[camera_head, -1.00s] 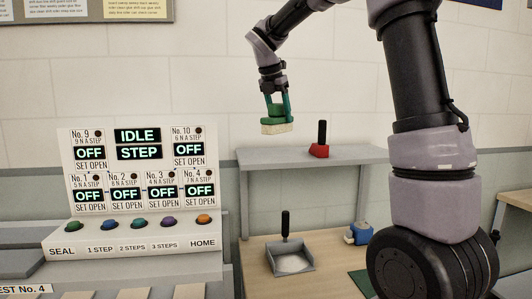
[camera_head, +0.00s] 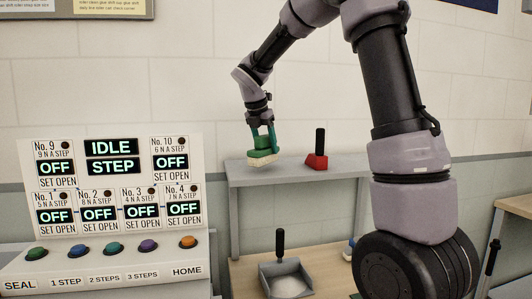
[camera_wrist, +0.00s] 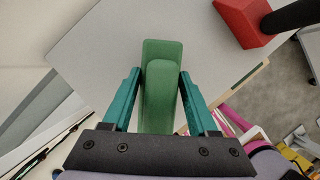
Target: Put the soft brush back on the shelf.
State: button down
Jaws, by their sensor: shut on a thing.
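The soft brush (camera_head: 262,158) has a green back and handle and pale cream bristles. My gripper (camera_head: 264,141) is shut on its green handle from above. The brush hangs upright, bristles down, at the left part of the grey shelf (camera_head: 300,176); I cannot tell whether the bristles touch the shelf top. In the wrist view the green brush (camera_wrist: 161,85) lies between the two teal fingers, with the shelf surface (camera_wrist: 100,50) beneath; its bristles are hidden there.
A red tool with a black upright handle (camera_head: 316,161) stands on the shelf, right of the brush. A grey dustpan (camera_head: 287,279) rests on the wooden surface below, with a partly hidden blue object (camera_head: 348,252). A control panel (camera_head: 110,205) stands at left.

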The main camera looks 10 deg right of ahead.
jog(key=shift+f, duration=1)
jog(key=shift+f, duration=0.1)
jog(key=shift+c, duration=0.9)
grip_release()
